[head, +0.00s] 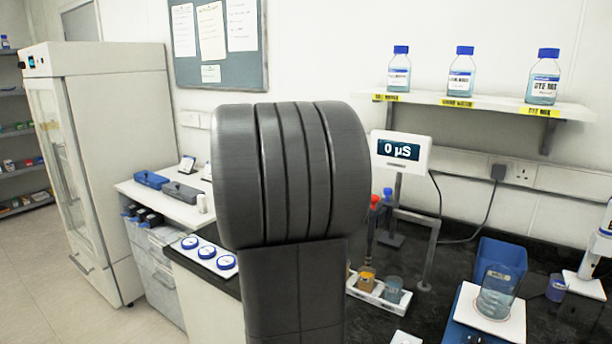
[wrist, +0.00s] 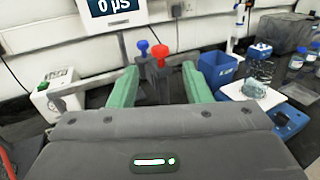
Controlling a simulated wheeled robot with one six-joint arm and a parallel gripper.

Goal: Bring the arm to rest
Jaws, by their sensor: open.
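My gripper (wrist: 159,70) shows in the wrist view with its two green fingers spread apart. It is open, and no object is clearly held between the fingers. Beyond the fingertips, in line with the gap, stand a blue-topped probe (wrist: 143,47) and a red-topped probe (wrist: 160,52). Whether the fingers touch anything there I cannot tell. In the head view my dark grey arm rises upright in the middle and hides part of the bench behind it. My gripper is hidden in the head view.
A meter reading 0 µS (head: 401,152) stands on the dark bench (head: 455,270). A white tray (head: 380,298) holds small beakers. A blue bin (head: 500,258) and a beaker (head: 497,290) on a white plate are at right. A shelf (head: 490,103) holds bottles. A tall cabinet (head: 120,150) stands left.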

